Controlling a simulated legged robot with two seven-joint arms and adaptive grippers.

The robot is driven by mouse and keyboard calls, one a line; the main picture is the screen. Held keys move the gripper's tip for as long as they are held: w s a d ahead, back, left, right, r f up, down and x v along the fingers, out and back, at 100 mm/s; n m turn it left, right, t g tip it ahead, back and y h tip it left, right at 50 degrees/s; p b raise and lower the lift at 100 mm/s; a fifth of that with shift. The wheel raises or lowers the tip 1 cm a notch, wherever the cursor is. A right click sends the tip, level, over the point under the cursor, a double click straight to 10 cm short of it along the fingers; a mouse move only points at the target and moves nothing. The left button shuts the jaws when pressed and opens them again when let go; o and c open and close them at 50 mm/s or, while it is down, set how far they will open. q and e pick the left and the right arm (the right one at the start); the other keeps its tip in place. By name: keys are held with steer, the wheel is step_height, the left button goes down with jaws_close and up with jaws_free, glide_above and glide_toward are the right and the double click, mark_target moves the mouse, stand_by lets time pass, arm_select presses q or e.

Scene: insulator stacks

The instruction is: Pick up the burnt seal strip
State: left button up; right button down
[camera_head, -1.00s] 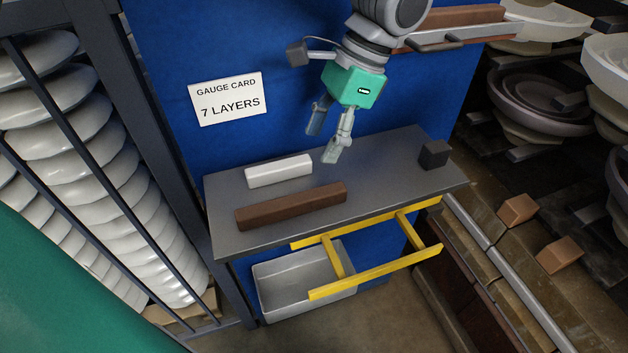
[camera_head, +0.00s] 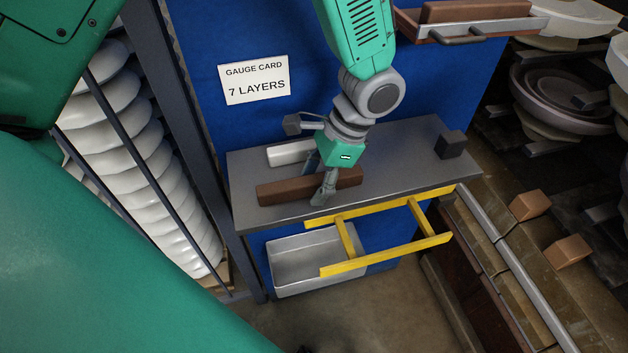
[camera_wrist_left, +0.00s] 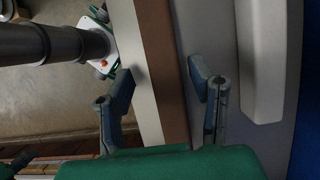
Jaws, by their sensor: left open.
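The brown strip, which I take as the burnt seal strip (camera_head: 280,191), lies lengthwise on the grey shelf (camera_head: 400,160), near its front edge. My left gripper (camera_head: 316,180) is over the strip's right half, pointing down with its jaws open. In the left wrist view the brown strip (camera_wrist_left: 164,60) runs between the two spread fingers of my left gripper (camera_wrist_left: 162,85), with a gap on either side. A white block (camera_head: 290,153) lies behind the strip, partly hidden by the gripper; it also shows in the wrist view (camera_wrist_left: 262,60).
A dark cube (camera_head: 450,144) stands at the shelf's right end. A yellow frame (camera_head: 385,262) juts out below the front edge, beside a metal bin (camera_head: 300,265). A gauge card (camera_head: 254,80) reading 7 LAYERS hangs on the blue panel. White insulator stacks (camera_head: 140,150) stand left.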

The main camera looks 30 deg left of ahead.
arm_select(q)
steer(key=shift+f, duration=0.25)
steer(key=shift+a+f, duration=0.1)
steer(key=shift+a, duration=0.55)
steer(key=c, duration=1.1)
steer(key=shift+a, duration=0.15)
jaws_close()
